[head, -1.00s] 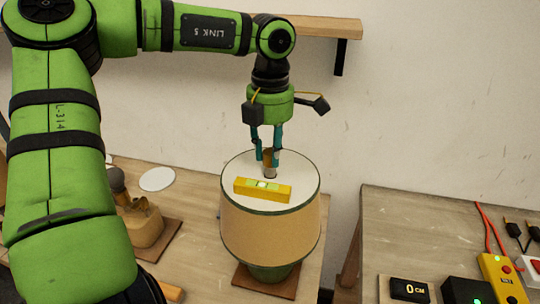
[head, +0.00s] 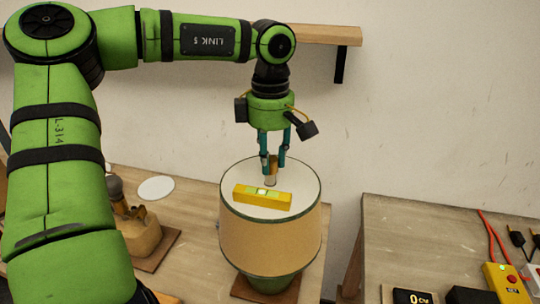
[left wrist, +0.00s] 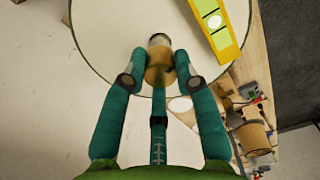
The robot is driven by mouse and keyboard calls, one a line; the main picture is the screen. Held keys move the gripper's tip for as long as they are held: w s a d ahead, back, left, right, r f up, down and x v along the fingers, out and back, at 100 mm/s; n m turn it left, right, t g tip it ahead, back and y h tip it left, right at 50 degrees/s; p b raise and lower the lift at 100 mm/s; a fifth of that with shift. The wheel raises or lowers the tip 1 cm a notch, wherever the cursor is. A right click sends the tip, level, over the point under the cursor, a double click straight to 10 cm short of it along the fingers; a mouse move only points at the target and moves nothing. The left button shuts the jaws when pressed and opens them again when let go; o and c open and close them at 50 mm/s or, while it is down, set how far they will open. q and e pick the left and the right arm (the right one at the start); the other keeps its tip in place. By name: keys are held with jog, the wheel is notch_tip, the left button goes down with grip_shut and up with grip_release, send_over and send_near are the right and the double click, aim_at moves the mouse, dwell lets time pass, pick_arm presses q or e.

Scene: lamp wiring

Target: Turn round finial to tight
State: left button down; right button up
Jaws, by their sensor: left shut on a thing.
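The round finial (head: 271,172) is a small tan and metal piece at the top middle of the lamp shade. It also shows in the left wrist view (left wrist: 159,66) between my fingers. My left gripper (head: 272,161) points straight down and is shut on the finial. The tan lamp shade (head: 268,238) has a pale top and a dark green rim. A yellow spirit level (head: 262,197) lies on the shade's top, just in front of the finial. The green lamp base (head: 267,282) shows below the shade. My right gripper is out of view.
A brown wooden object (head: 137,228) and a white disc (head: 156,188) are on the table to the left. A second table on the right holds a display box (head: 412,297), a yellow box (head: 505,283) and cables. A wall shelf (head: 325,34) is behind my arm.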

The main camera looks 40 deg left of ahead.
aim_at(271, 158)
pick_arm(q)
jog(key=shift+s+f+m, duration=0.1)
jog(key=shift+f+m, duration=0.05)
jog(key=shift+m, duration=0.45)
jog(key=c, duration=0.9)
grip_release()
jog(key=shift+c, duration=0.2)
jog(key=shift+r, duration=0.2)
jog(key=shift+r, duration=0.3)
notch_tip(271, 158, up, 11)
